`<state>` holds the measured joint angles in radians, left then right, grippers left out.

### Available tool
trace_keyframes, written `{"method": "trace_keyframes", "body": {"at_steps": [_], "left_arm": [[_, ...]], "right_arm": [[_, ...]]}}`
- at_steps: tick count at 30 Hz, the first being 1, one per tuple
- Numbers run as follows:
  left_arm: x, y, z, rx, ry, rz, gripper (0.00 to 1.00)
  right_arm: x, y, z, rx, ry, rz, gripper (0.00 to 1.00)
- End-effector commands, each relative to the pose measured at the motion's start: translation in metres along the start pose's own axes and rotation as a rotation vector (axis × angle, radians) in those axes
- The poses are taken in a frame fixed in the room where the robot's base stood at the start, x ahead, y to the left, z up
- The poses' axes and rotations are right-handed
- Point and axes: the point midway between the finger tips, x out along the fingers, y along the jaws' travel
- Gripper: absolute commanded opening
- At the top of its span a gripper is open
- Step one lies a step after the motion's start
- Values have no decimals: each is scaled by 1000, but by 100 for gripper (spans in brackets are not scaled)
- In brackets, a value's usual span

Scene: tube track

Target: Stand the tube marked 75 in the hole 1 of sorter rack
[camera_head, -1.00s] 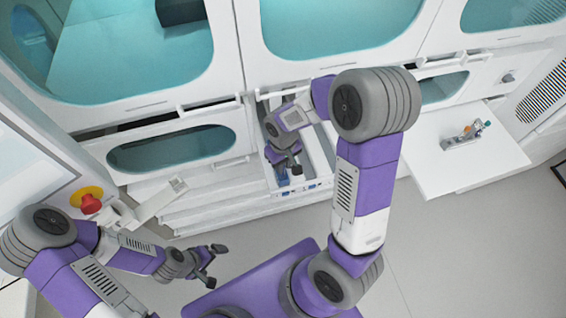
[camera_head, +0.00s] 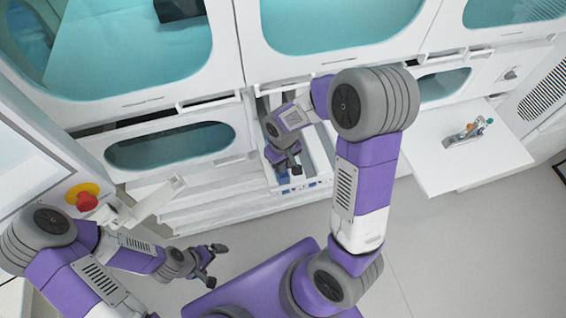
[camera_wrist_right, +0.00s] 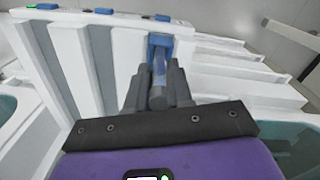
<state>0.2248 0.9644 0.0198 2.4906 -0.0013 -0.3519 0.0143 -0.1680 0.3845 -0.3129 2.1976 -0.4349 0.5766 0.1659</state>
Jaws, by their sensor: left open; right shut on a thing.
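My right gripper (camera_head: 291,166) reaches into a white tray with lanes (camera_head: 322,160) under the cabinet. In the right wrist view, it (camera_wrist_right: 158,92) is shut on a translucent bluish tube (camera_wrist_right: 158,68), upright in front of a blue holder (camera_wrist_right: 160,41) at a lane's end. The fingers hide part of the tube, and I can read no 75 on it. My left gripper (camera_head: 213,266) is open and empty over the floor at lower left. A small grey rack (camera_head: 462,140) with orange and teal pieces sits on the right shelf. I cannot read any hole number.
The white shelf (camera_head: 440,165) around the grey rack is mostly bare. White stepped ledges (camera_head: 205,200) lie left of the lane tray. Cabinet doors with teal windows (camera_head: 170,146) stand behind. A red knob on a yellow base (camera_head: 87,200) is near my left arm.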

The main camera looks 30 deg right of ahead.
Motion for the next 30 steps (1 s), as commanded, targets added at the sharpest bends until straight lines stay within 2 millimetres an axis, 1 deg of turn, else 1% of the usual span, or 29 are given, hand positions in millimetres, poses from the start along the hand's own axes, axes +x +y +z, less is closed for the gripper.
{"method": "trace_keyframes", "body": {"at_steps": [8,9,11,12,14,30], "left_arm": [[0,0,0,0,0,0,100],[0,0,0,0,0,0,100],[0,0,0,0,0,0,100],[0,0,0,0,0,0,100],[0,0,0,0,0,0,100],[0,0,0,0,0,0,100]], "right_arm": [[1,0,0,0,0,0,0],[1,0,0,0,0,0,27],[1,0,0,0,0,0,36],[1,0,0,0,0,0,42],[1,0,0,0,0,0,50],[1,0,0,0,0,0,50]]}}
